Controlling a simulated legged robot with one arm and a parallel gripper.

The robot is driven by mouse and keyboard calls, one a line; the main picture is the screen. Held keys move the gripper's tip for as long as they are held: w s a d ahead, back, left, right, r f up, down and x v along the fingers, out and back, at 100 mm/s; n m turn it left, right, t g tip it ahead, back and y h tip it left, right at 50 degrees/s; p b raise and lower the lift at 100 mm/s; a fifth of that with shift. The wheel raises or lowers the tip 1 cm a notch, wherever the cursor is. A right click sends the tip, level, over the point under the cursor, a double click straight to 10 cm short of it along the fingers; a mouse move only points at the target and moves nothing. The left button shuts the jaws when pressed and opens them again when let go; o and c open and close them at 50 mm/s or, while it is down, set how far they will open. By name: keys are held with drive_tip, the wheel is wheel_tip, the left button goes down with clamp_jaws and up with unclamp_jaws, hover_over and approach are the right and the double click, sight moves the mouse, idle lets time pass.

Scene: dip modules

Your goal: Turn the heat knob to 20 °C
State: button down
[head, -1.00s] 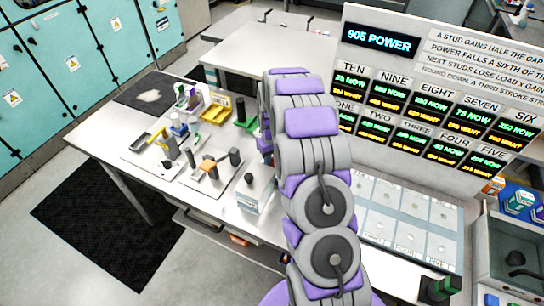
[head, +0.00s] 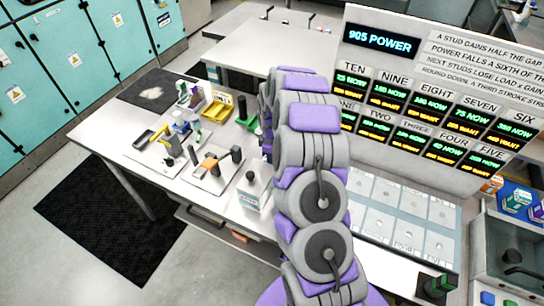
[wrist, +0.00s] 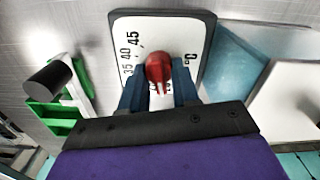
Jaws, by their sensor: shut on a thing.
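The heat knob (wrist: 158,68) is red and shows in the wrist view in front of a white dial plate (wrist: 135,28) with a dark rim. The plate carries numbers 35, 40 and 45 and a °C mark; other marks are hidden behind my gripper. My gripper (wrist: 159,88) has its two blue-grey fingers on either side of the knob, shut on it. The knob's pointer and the 20 mark cannot be made out. In the head view my arm hides the knob and gripper.
In the wrist view a green holder (wrist: 65,115) with a black cylinder (wrist: 48,76) is at left, and a pale blue translucent panel (wrist: 240,58) at right. The head view shows a workbench (head: 120,140) with small fixtures and a display board (head: 400,70) right of my arm.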

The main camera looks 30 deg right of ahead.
drive_tip(key=shift+w+r+n, duration=0.1)
drive_tip(key=shift+n, duration=0.3)
drive_tip(key=c, duration=0.8)
unclamp_jaws()
drive_tip(key=shift+d, duration=0.1)
drive_tip(key=shift+c, duration=0.2)
wheel_tip(320, 180, up, 17)
drive_tip(key=shift+p, duration=0.45)
drive_tip(key=shift+r, duration=0.1)
